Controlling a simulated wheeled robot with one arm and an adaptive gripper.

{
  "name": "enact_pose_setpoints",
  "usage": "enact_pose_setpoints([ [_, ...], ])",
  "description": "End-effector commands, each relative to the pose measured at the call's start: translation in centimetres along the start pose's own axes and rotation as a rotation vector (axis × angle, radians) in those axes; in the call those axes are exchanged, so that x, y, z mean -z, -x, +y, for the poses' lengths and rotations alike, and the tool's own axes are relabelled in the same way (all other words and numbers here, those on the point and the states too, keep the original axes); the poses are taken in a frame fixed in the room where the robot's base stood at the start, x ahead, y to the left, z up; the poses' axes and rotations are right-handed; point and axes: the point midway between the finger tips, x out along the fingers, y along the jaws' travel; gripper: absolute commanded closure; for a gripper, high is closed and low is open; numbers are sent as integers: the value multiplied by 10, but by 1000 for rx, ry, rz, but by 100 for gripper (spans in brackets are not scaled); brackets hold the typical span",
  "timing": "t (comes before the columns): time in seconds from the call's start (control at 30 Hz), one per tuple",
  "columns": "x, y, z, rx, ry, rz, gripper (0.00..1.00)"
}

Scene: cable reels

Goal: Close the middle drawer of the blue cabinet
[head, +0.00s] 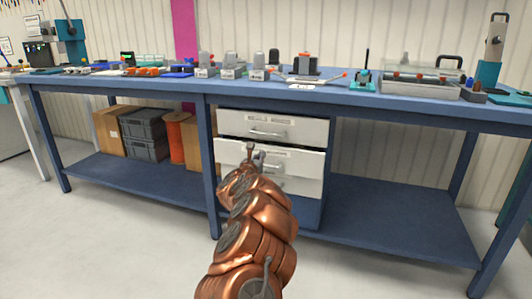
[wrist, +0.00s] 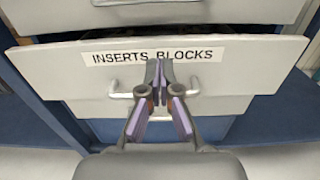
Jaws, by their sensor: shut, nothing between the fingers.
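The cabinet under the bench has a blue body (head: 308,213) and pale drawer fronts. The middle drawer (head: 305,162) stands out a little from the cabinet. In the wrist view this drawer (wrist: 240,75) bears the label "INSERTS, BLOCKS", with a dark gap above its top edge. Its metal handle (wrist: 119,95) runs behind my fingers and is partly hidden. My gripper (wrist: 159,72) is shut and empty, its fingertips in front of the label and handle; whether they touch cannot be told. In the head view my gripper (head: 255,150) is before the drawer front.
The top drawer (head: 300,130) looks shut. A blue workbench (head: 350,98) full of tools spans above. Grey crates (head: 145,134), an orange reel (head: 176,138) and cardboard boxes stand left on the lower shelf (head: 400,222). The shelf right of the cabinet is bare.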

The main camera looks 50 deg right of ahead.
Motion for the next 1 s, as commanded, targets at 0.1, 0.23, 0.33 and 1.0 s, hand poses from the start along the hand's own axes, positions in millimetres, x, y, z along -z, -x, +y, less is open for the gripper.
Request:
enact_pose_setpoints([
  [0.1,2,-11,-1,3,6,-2,100],
  [0.23,0,-22,-1,2,3,-3,100],
  [0.33,2,-30,-1,3,5,-1,100],
  [1.0,0,-62,0,0,2,-1,100],
])
